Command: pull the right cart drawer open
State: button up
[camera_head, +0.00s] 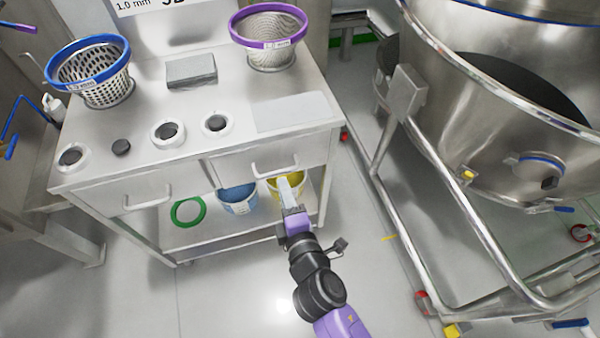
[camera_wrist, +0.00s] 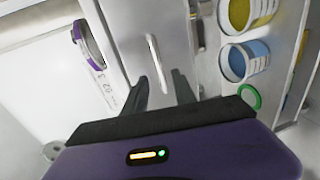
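The right cart drawer (camera_head: 312,153) is a pale metal front under the right half of the cart top. It looks shut, about level with the left drawer. Its bar handle (camera_head: 275,172) crosses the front, and the handle also shows in the wrist view (camera_wrist: 158,62). My gripper (camera_head: 289,185) is just in front of this handle and slightly below it. In the wrist view my gripper (camera_wrist: 159,84) is open, with its two dark fingers apart and the handle ahead, lined up with the gap. I see no contact with the handle.
The left drawer (camera_head: 130,195) has its own handle. Blue (camera_head: 88,72) and purple-rimmed (camera_head: 270,40) sieve baskets stand on the cart top (camera_head: 225,90). Blue (camera_head: 238,200) and yellow buckets sit on the lower shelf. A large steel vessel on a tubular frame (camera_head: 440,170) stands close at right.

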aim_at(279, 170)
jog(key=shift+b+x, duration=0.35)
jog(key=shift+x, duration=3.55)
jog(key=shift+d, duration=0.15)
grip_shut()
